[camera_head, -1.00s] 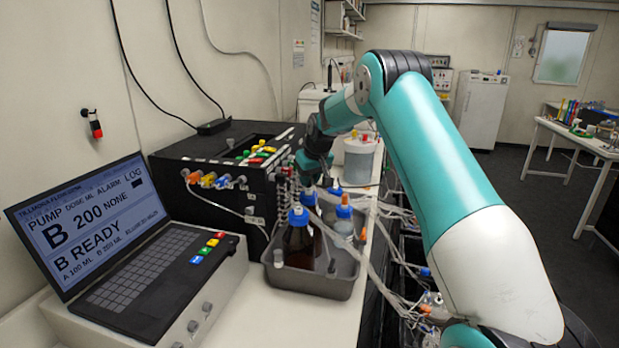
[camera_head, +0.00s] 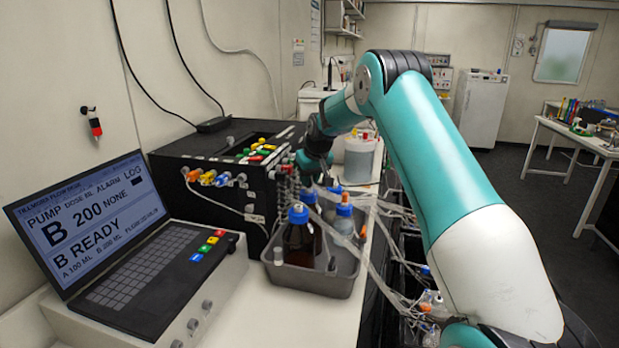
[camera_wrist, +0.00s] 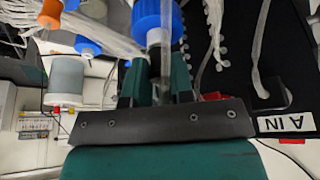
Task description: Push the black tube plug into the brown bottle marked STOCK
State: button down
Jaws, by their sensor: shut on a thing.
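A brown bottle (camera_head: 298,245) with a blue cap stands upright in a grey tray (camera_head: 312,284) in the head view; I cannot read a STOCK mark on it. My gripper (camera_head: 318,180) is above and behind the tray, partly hidden by my own arm. In the wrist view my gripper (camera_wrist: 158,82) is shut on a thin, dark tube end (camera_wrist: 165,62), which looks like the black tube plug; its tip is unclear. A blue cap (camera_wrist: 158,15) shows just beyond the fingers. I cannot tell whether the plug touches it.
A second blue-capped bottle (camera_head: 344,222) stands in the tray's right side. A black pump box (camera_head: 225,165) stands to the left, and a laptop (camera_head: 110,230) in front of it. Pale tubes (camera_head: 385,250) hang over the bench's right edge.

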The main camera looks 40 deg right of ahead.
jog(key=shift+f, duration=0.25)
jog(key=c, duration=0.9)
grip_release()
jog(key=d+b+v, duration=0.1)
jog(key=b+v, duration=0.3)
jog(key=v, duration=1.3)
jog(key=shift+s+a+r+b, duration=0.15)
jog(key=shift+a+r+b, duration=0.05)
jog(key=shift+a+b, duration=0.2)
